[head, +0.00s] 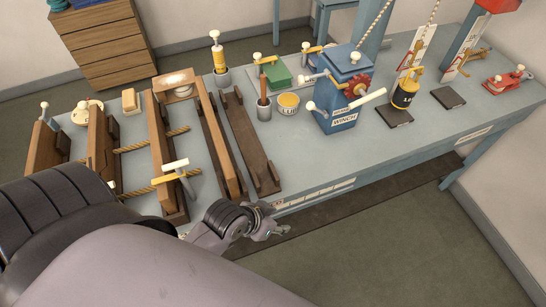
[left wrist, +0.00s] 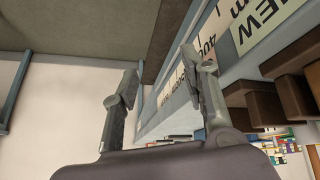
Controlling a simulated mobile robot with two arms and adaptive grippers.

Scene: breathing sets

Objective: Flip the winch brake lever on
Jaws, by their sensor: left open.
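The winch (head: 338,112) is a blue box labelled WINCH on the bench, right of the middle in the head view. A red toothed wheel (head: 356,86) is on its side. Several cream-tipped levers or handles stick out of it, including a long pale one (head: 374,97) to the right and one at the left front (head: 318,112). I cannot tell which is the brake lever. My left gripper (head: 277,225) is open and empty beyond the bench's front edge, well apart from the winch. Its spread fingers show in the left wrist view (left wrist: 155,77). My right gripper is not in view.
Wooden beams and a clamp (head: 174,168) crowd the bench's left part. A cup (head: 264,110), a round tin (head: 288,103) and a green block (head: 275,76) stand left of the winch. A yellow-black weight (head: 405,93) hangs to its right. The bench front right of the winch is clear.

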